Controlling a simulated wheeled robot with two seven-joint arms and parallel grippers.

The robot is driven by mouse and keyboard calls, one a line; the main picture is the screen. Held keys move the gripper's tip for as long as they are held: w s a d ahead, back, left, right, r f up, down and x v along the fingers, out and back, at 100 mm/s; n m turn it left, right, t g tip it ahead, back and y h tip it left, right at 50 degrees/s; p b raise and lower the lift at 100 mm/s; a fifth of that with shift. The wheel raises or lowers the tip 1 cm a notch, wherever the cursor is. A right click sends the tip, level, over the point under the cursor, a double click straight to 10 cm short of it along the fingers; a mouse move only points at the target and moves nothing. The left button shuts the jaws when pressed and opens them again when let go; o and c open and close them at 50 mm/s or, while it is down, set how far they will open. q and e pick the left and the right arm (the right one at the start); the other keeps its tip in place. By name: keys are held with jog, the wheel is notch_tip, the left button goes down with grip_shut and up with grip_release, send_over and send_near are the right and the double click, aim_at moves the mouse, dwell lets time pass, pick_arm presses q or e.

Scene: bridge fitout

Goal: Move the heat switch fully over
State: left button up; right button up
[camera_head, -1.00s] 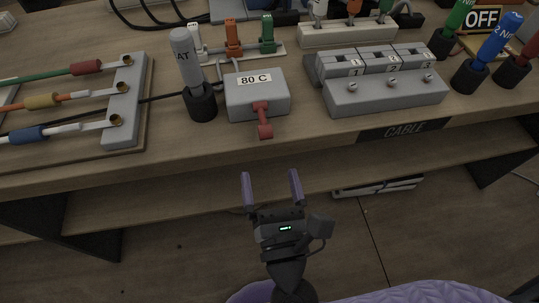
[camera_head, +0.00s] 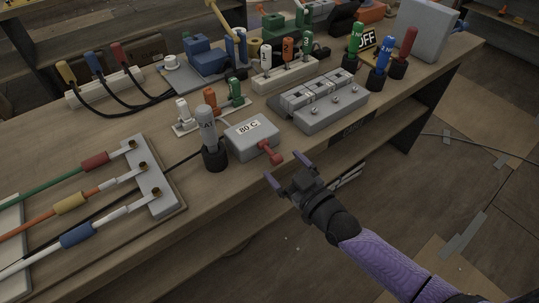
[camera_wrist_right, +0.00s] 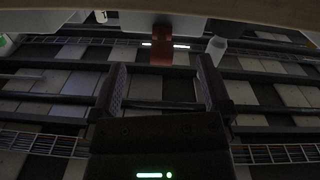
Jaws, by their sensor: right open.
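The heat switch is a grey box (camera_head: 250,134) with an "80 C" label, near the front edge of the bench. Its red lever (camera_head: 271,153) sticks out from the front side, toward my right gripper. My right gripper (camera_head: 286,170) is open and empty, just off the bench edge in front of the lever. In the right wrist view the red lever (camera_wrist_right: 162,50) hangs at the top, ahead of and roughly between the two open fingers (camera_wrist_right: 162,75). I cannot tell whether the lever is at either end of its travel. My left gripper is not in view.
A grey tool in a black holder (camera_head: 207,138) stands close left of the switch. A grey three-part block (camera_head: 333,110) is to its right. Cables run to a terminal block (camera_head: 151,178) at the left. The bench front edge is close to the gripper.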

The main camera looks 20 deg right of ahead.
aim_at(264, 148)
jog(key=b+x, duration=0.1)
jog(key=x, duration=0.3)
jog(key=shift+w+a+f, duration=0.15)
jog(key=shift+w, duration=0.15)
jog(key=shift+w+a, duration=0.15)
jog(key=shift+w, duration=0.25)
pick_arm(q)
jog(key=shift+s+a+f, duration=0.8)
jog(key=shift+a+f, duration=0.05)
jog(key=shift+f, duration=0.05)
pick_arm(e)
jog(key=shift+c, duration=0.5)
jog(key=c, duration=1.2)
jog(key=shift+o, duration=0.2)
jog(key=shift+b, duration=0.45)
jog(key=f+t+y+b, duration=0.1)
jog(key=t+b, duration=0.2)
jog(key=b, duration=0.3)
jog(key=shift+f+b, duration=0.25)
jog(key=shift+b, duration=0.1)
jog(key=shift+a+r+t, duration=0.1)
jog(key=shift+t, duration=0.2)
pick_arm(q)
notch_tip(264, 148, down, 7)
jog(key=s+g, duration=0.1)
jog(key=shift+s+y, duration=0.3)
pick_arm(e)
jog(key=shift+r, duration=0.25)
